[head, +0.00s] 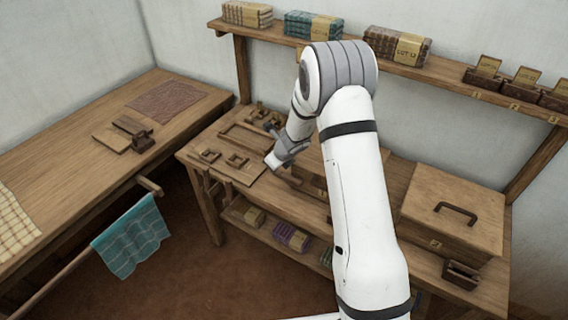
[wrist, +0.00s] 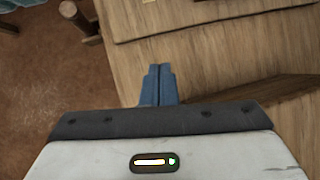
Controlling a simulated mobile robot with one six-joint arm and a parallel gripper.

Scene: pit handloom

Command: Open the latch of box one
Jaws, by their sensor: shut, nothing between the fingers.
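My gripper (head: 272,162) is low over the workbench, left of a wooden box (head: 312,180) that my arm largely hides. In the wrist view its blue fingers (wrist: 158,72) are together and empty above bare bench top. A second wooden box (head: 462,200), with a dark handle on its lid and a small tag in front, stands on the right of the bench. Its tag is too small to read surely. No latch shows clearly on either box, and I cannot tell which is box one. A dark wooden edge (wrist: 268,90) lies right of the fingers in the wrist view.
A board with small wooden fittings (head: 228,166) lies at the bench's left end. A small dark holder (head: 461,274) stands at the front right. A wall shelf (head: 420,72) carries bundles and card holders. The loom (head: 70,145) with a teal cloth (head: 132,236) is at left.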

